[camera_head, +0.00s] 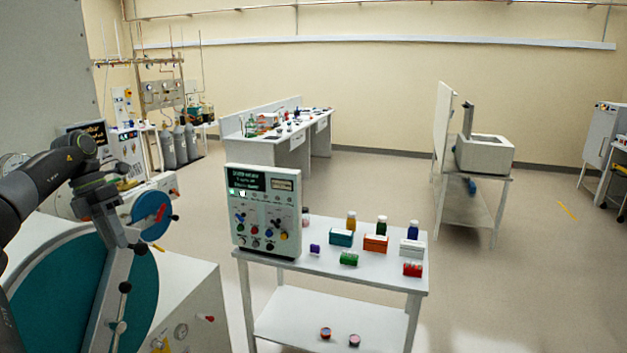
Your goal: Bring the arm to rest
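My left arm comes in from the left edge, dark grey and bent at the elbow. My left gripper (132,242) is over the upper part of a white glovebox (188,292), close to the top of a grey bar with black knobs (116,290). I cannot tell whether it touches the bar or how its fingers stand. The bar crosses a large round teal door (62,285) on the glovebox. A blue disc with a red handle (150,212) shows just right of the gripper. My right arm and gripper are not in view.
A white table (335,265) holds a control panel (264,212), small boxes and bottles right of the glovebox. A long bench (285,140) and gas cylinders (180,147) stand behind. A stand with a white machine (485,155) is farther right. Open floor (530,270) lies at right.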

